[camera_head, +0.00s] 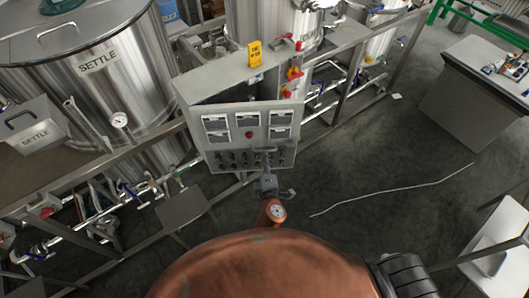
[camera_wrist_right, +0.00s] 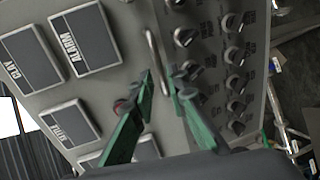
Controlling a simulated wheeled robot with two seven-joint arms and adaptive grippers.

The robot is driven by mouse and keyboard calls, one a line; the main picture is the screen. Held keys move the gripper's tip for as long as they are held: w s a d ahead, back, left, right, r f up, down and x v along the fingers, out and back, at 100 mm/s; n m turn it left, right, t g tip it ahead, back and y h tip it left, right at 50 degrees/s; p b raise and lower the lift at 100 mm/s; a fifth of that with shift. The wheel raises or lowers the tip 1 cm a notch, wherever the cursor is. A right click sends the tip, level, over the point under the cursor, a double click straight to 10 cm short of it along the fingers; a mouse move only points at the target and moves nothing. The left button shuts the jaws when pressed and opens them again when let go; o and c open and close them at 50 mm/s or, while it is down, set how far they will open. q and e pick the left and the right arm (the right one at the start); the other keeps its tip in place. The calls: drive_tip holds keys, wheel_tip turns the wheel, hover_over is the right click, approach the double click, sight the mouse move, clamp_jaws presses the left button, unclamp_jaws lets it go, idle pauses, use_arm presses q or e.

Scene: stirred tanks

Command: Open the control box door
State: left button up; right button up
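The grey control box (camera_head: 207,91) stands on the rail frame in the head view. Its door (camera_head: 207,153) carries white label plates and rows of black knobs; a dark gap shows between the door's upper edge and the box, so it looks ajar. The door handle (camera_wrist_right: 152,48) is a slim metal bar between the label plates and knobs in the right wrist view. My right gripper (camera_wrist_right: 161,76) has its green-padded fingers close together around the handle; it also shows low on the door in the head view (camera_head: 266,168). My left gripper is out of view.
Large steel tanks (camera_head: 155,85) and pipes stand behind and left. Dark floor to the right is mostly clear, with a pale cable (camera_head: 390,190) on it.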

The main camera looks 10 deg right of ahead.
drive_tip(key=v, duration=0.7)
drive_tip(key=shift+s, duration=0.1)
